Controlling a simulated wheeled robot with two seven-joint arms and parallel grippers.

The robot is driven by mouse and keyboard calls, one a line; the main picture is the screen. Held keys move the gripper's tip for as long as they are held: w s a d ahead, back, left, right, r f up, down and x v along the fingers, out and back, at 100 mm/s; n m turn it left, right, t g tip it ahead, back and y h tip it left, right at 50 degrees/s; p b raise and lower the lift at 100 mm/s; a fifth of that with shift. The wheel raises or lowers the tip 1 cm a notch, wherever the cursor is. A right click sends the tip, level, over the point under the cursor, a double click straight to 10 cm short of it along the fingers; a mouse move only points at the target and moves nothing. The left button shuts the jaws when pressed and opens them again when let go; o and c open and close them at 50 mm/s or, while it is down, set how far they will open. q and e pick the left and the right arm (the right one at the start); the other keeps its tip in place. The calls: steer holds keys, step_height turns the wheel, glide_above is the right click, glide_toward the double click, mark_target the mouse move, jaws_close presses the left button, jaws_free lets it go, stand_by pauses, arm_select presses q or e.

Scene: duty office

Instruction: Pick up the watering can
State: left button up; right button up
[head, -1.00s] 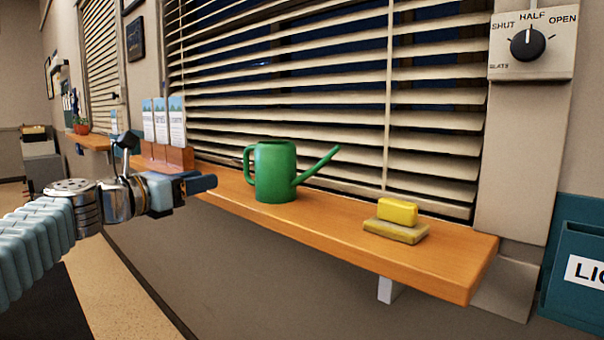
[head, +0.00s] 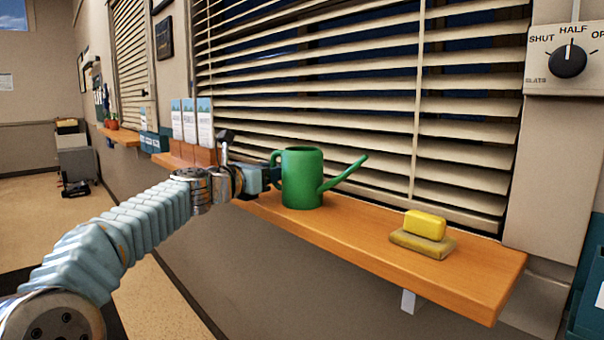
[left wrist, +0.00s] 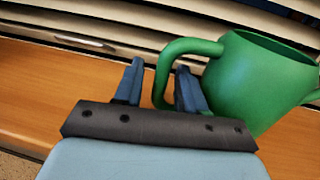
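The green watering can (head: 303,178) stands upright on the wooden sill, its handle to the left and its spout to the right. My left gripper (head: 272,176) is at the handle side of the can. In the left wrist view, the gripper (left wrist: 160,67) has its two blue fingers apart, with the handle of the watering can (left wrist: 250,80) showing between them. The right finger overlaps the space between handle and body. I cannot tell whether either finger touches the handle. My right gripper is in neither view.
The wooden sill (head: 460,278) runs below the window blinds (head: 340,105). A yellow sponge (head: 425,224) lies on a dish (head: 423,243) right of the can. Brochures (head: 190,122) in a wooden holder stand to the left. The sill between can and sponge is clear.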

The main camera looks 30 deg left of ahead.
arm_select(q)
jaws_close()
stand_by(0.5)
